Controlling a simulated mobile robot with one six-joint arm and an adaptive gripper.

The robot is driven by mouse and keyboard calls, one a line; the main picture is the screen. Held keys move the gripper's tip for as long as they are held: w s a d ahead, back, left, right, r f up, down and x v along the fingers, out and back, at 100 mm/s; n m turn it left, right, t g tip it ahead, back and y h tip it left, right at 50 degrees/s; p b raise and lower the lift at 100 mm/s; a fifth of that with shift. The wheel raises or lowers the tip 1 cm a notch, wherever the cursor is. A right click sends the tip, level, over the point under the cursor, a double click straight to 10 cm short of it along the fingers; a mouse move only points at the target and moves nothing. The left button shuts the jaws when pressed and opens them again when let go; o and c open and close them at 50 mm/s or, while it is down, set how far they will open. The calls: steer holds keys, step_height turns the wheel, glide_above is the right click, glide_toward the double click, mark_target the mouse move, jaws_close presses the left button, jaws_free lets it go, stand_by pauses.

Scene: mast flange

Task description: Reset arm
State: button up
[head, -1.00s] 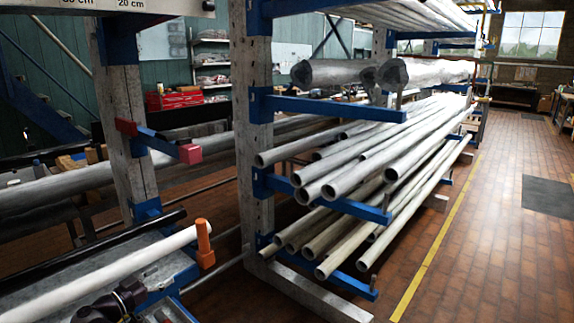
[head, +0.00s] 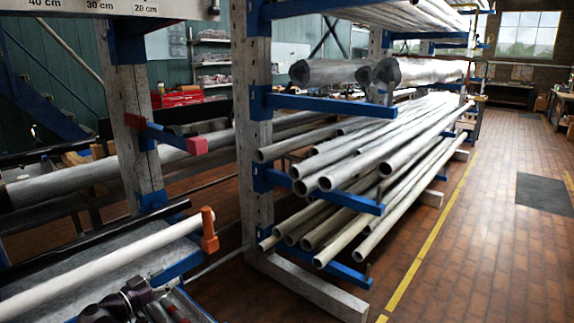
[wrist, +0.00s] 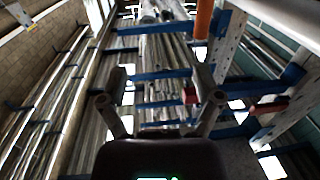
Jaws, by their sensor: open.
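My gripper (wrist: 160,95) is open in the wrist view, its two fingers spread wide with nothing held between them. Beyond the fingers are blue rack arms and long pipes, with a gap I cannot measure. In the head view, dark and grey parts that look like my arm show at the bottom left, beside a white pole (head: 110,268) with an orange end piece (head: 209,230). The fingertips cannot be made out there. An orange piece also shows at the top of the wrist view (wrist: 204,18).
A rack upright (head: 252,130) carries blue arms and grey pipes (head: 345,190) on several levels. A red-tipped blue arm (head: 196,145) sticks out at the left. The tiled floor (head: 475,240) right of the yellow line (head: 430,245) is mostly clear, with a dark mat (head: 544,193).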

steer(key=w+d+f+n+g, duration=0.1)
steer(key=d+f+g, duration=0.25)
steer(key=d, duration=0.65)
steer(key=w+d+f+n+g+y, duration=0.1)
steer(key=w+d+f+g, duration=0.2)
steer(key=d, duration=0.6)
steer(key=d+f+n+g, duration=0.1)
steer(key=d+f+g, duration=0.3)
steer(key=d, duration=0.6)
steer(key=s+d+f+n+g+y, duration=0.1)
steer(key=s+d+f+y, duration=0.2)
steer(key=d, duration=0.4)
steer(key=s+d+f+n+g+y, duration=0.1)
steer(key=s+d+f+g+y, duration=0.15)
steer(key=s+d, duration=0.3)
steer(key=s+d+f+n+g+y, duration=0.1)
steer(key=s+d+f+y, duration=0.15)
steer(key=d, duration=0.45)
step_height(320, 180, up, 20)
steer(key=p, duration=1.9)
steer(key=shift+s+r+y+p, duration=0.2)
steer(key=shift+y+p, duration=0.2)
steer(key=c, duration=0.4)
steer(key=shift+o, duration=0.2)
